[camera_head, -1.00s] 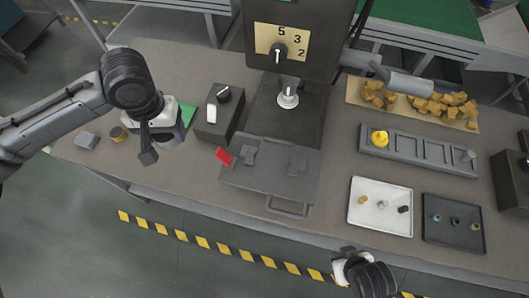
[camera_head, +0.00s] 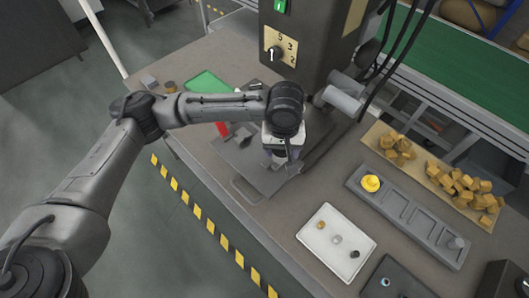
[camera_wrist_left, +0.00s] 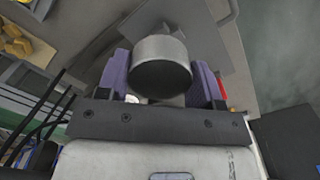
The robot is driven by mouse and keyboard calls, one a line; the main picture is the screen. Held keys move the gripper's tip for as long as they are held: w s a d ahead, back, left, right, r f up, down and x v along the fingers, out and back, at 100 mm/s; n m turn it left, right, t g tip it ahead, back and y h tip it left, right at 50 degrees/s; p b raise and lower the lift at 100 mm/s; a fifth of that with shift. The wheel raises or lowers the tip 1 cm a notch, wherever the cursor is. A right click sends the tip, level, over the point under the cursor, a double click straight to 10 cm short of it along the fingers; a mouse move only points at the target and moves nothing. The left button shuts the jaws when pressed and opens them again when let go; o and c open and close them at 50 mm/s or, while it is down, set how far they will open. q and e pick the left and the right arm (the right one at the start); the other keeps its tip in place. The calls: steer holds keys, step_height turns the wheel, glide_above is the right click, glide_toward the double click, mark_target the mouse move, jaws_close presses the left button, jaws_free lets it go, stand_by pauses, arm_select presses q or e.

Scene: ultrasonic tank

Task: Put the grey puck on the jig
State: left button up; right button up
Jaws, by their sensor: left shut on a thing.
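The grey puck (camera_wrist_left: 160,68) is a plain cylinder held between the purple-padded fingers of my left gripper (camera_wrist_left: 163,85) in the left wrist view. In the head view, my left gripper (camera_head: 281,160) is above the right part of a grey plate (camera_head: 258,180) with a front handle. The plate carries raised grey blocks that look like the jig (camera_head: 241,138); my gripper hides the right-hand one. The puck is mostly hidden in the head view. I cannot tell whether it touches anything below. My right gripper is out of view.
A machine with a numbered dial (camera_head: 275,50) stands behind the plate. A red piece (camera_head: 222,129) is at the plate's left. To the right are a slotted grey tray (camera_head: 400,211) with a yellow knobbed piece (camera_head: 371,183), a white tray (camera_head: 318,250) and wooden blocks (camera_head: 465,190).

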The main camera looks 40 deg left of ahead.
arm_select(q)
step_height(320, 180, down, 4)
steer(key=a+n+p, duration=0.2)
steer(key=n, duration=0.4)
steer(key=n+b, duration=0.1)
glide_above(256, 152)
step_height(256, 152, down, 8)
steer(key=shift+w+f, duration=0.1)
steer(key=shift+f+b, duration=0.4)
steer(key=shift+f, duration=1.6)
steer(key=shift+f, duration=0.1)
steer(key=o, duration=1.1)
steer(key=shift+c, duration=0.2)
